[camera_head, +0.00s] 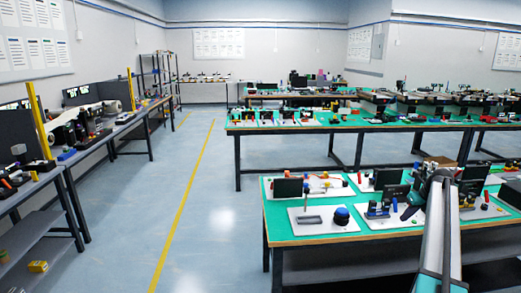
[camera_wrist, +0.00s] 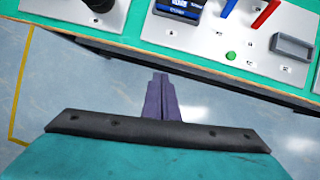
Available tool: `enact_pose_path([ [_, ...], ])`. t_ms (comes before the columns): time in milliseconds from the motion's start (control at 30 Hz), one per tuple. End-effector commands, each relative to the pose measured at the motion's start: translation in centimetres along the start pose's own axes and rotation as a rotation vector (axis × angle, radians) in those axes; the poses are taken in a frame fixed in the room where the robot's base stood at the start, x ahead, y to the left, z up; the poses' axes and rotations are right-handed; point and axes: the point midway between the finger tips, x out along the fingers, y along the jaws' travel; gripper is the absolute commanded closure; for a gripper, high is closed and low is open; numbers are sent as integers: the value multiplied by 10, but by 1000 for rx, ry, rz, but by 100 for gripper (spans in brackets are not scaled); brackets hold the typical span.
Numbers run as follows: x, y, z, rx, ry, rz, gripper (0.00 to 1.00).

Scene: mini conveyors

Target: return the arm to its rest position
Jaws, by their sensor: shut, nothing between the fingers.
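My gripper (camera_wrist: 163,92) shows in the wrist view as two dark purple fingers pressed together, with nothing between them. In that view the fingers are in front of the green bench's edge, with the blue-grey floor behind them. In the head view my arm rises from the bottom right and reaches over the near green bench (camera_head: 292,235). Its far end is small and dark there, so the fingers are hard to make out.
White fixture boards (camera_head: 323,220) with small parts stand on the near bench. In the wrist view a board carries a blue device (camera_wrist: 180,9), a red handle (camera_wrist: 265,14) and a grey bracket (camera_wrist: 292,46). The aisle with a yellow line (camera_head: 185,207) is clear.

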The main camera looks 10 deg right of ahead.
Motion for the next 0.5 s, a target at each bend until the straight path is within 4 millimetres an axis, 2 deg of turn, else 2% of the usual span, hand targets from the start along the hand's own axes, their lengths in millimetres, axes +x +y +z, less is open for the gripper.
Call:
enact_pose_path([
  [33, 21, 18, 0, -13, 15, 21, 100],
  [100, 48, 42, -2, -28, 34, 47, 100],
  [267, 105, 97, -13, -65, 84, 101, 100],
  [500, 183, 184, -44, -124, 165, 173, 100],
])
